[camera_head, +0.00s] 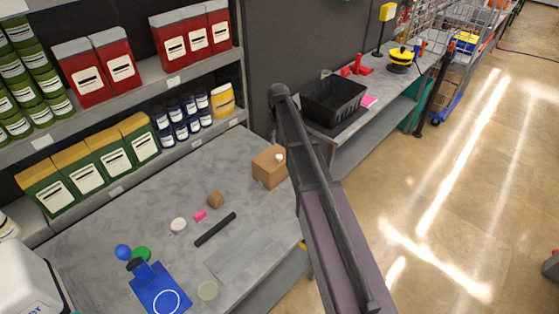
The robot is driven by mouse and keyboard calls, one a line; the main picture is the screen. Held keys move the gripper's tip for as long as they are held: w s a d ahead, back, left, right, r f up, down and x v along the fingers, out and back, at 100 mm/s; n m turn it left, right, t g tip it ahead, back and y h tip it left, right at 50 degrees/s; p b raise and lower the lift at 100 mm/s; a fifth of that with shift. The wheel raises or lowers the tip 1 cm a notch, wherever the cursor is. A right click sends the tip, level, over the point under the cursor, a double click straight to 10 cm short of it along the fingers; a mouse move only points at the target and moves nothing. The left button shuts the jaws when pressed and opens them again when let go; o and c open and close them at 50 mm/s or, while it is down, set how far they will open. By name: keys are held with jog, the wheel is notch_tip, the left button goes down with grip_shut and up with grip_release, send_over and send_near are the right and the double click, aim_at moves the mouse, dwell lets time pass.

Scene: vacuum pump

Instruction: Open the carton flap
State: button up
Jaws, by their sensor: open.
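A small brown carton (265,168) stands on the right part of the grey workbench (120,215), close to my dark arm. A small white knob-like piece (280,158) shows on its right side. Its top looks flat and covered; I cannot make out the flap's edge. My arm passes just right of the carton and hides what lies behind it. My gripper is not visible in this view.
A black bar (215,229), brown lump (215,199), pink block (200,215), white round piece (178,225) and blue device (158,288) lie on the bench. Shelves of containers stand behind. A black crate (335,98) sits on the farther bench. Open floor (470,190) lies right.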

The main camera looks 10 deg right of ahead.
aim_at(279, 156)
jog(key=shift+f+b, duration=4.7)
jog(key=shift+f, duration=0.35)
jog(key=shift+d, duration=0.1)
grip_shut()
